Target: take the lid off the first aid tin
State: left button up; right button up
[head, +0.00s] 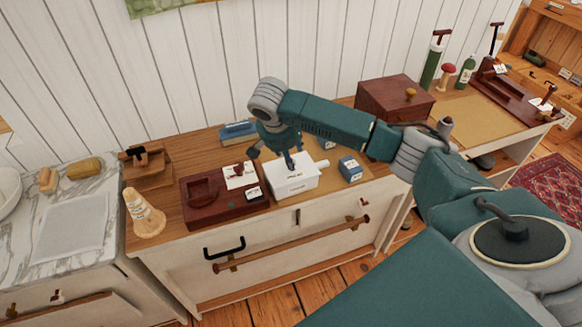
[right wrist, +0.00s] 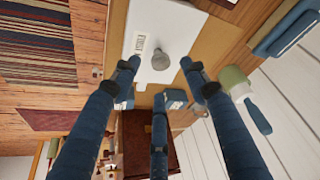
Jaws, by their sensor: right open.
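The white first aid tin (head: 297,186) stands on the wooden counter top, its front marked with small dark lettering. In the right wrist view its white lid (right wrist: 192,32) fills the upper middle, with a grey round knob (right wrist: 161,60) and a label strip. My right gripper (head: 288,163) is over the tin, pointing down. In the right wrist view the gripper (right wrist: 160,68) has its fingers spread, with the knob between the fingertips and nothing clearly gripped. The fingers partly hide the lid in the head view. My left gripper is not in view.
A dark red tray (head: 226,202) with cards lies left of the tin. A small blue box (head: 350,169) stands to its right, and a dark red chest (head: 394,97) stands further right. A cream cone-shaped object (head: 144,215) is near the counter's left end.

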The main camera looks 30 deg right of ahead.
jog(key=p+x, duration=0.1)
jog(key=x, duration=0.3)
jog(key=shift+w+f, duration=0.1)
grip_shut()
